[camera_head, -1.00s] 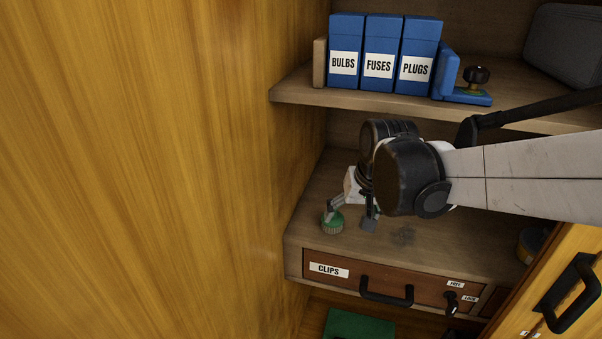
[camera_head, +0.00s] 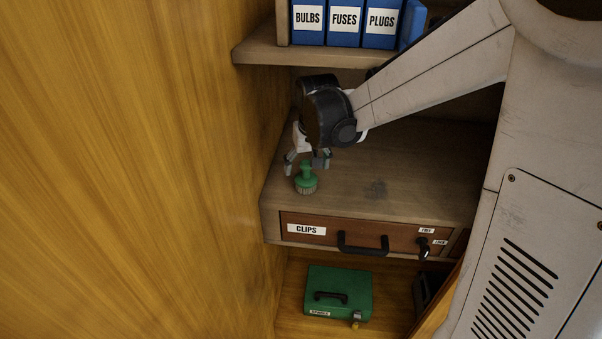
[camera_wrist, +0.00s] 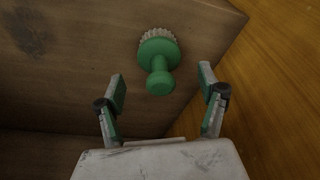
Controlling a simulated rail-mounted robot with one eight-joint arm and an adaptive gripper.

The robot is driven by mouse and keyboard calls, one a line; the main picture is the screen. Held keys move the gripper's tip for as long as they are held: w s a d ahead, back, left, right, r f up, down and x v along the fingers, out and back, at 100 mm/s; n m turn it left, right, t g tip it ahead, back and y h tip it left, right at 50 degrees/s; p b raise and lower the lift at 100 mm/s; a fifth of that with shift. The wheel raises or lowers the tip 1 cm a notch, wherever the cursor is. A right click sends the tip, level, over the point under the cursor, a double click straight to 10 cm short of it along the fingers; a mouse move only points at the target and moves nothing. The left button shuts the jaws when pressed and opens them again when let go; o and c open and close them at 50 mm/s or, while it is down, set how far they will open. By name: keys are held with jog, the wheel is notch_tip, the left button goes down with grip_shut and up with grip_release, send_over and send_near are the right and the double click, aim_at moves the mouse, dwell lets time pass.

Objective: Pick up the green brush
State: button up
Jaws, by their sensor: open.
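The green brush (camera_head: 306,179) stands upright on the wooden shelf (camera_head: 400,165), with its pale bristles down and its knob handle up. In the wrist view the brush (camera_wrist: 158,58) lies ahead of the fingertips, roughly centred between their lines. My gripper (camera_head: 306,163) is just behind and above the brush in the head view. I cannot tell whether a finger touches the brush.
A yellow wood wall (camera_head: 130,170) rises close on the left. Blue boxes (camera_head: 344,22) stand on the shelf above. Below are the clips drawer (camera_head: 330,231) with a black handle and a green case (camera_head: 338,292). The shelf to the right of the brush is clear.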

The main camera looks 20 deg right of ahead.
aim_at(305, 175)
jog(key=shift+x, duration=2.65)
jog(key=shift+c, duration=0.5)
jog(key=c, duration=1.3)
jog(key=shift+c, duration=0.2)
jog(key=shift+r, duration=0.1)
